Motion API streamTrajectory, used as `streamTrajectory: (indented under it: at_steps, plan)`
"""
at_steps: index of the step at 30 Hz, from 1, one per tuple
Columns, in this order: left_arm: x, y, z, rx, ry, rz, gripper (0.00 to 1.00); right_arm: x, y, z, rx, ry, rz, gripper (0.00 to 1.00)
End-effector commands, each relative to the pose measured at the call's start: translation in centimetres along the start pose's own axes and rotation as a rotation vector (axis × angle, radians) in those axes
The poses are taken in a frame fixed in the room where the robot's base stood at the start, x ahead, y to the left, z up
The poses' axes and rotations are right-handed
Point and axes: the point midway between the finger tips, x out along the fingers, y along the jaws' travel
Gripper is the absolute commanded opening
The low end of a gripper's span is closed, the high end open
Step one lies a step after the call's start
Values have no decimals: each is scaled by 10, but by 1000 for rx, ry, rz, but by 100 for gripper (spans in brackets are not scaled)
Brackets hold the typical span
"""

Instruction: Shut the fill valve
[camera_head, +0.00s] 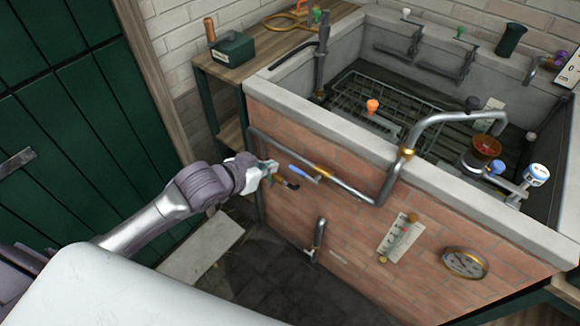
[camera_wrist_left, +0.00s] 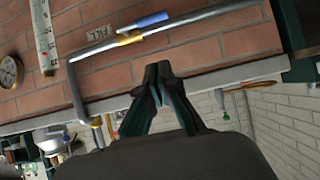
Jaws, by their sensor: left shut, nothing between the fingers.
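The fill valve has a blue lever (camera_head: 303,173) and a brass body (camera_head: 322,174), set in a grey pipe on the brick front of the vat. The lever lies roughly along the pipe. In the left wrist view the blue lever (camera_wrist_left: 145,21) and brass body (camera_wrist_left: 130,39) show beside a plate that reads FILL (camera_wrist_left: 100,35). My left gripper (camera_head: 272,170) is shut and empty, just left of the lever's free end in the head view. The shut fingertips (camera_wrist_left: 158,68) appear apart from the lever in the wrist view. My right gripper is not in view.
The vat's pale rim (camera_head: 330,128) overhangs the brick wall. A tube gauge (camera_head: 398,237), a round dial (camera_head: 465,262) and a lower pipe stub (camera_head: 317,240) are on that wall. A wooden side table (camera_head: 262,50) carries a green box (camera_head: 233,48). A green door (camera_head: 75,110) stands left.

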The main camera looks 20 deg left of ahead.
Motion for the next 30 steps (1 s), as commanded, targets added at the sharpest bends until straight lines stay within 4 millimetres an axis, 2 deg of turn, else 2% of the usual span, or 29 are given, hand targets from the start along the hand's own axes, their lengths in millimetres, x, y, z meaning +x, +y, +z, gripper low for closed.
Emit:
streamTrajectory:
  at_steps: [5, 8, 19, 24, 30]
  plan:
    - [11, 0, 0, -1, 1, -1, 0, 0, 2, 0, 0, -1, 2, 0]
    - [27, 0, -1, -2, 2, -1, 0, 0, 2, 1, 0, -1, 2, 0]
    - [105, 0, -1, -1, 1, 0, 0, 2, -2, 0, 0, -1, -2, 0]
    - [120, 0, 20, 0, -1, -1, 0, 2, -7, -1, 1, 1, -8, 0]
    - [128, 0, 28, 1, 0, -1, 0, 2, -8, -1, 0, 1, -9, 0]
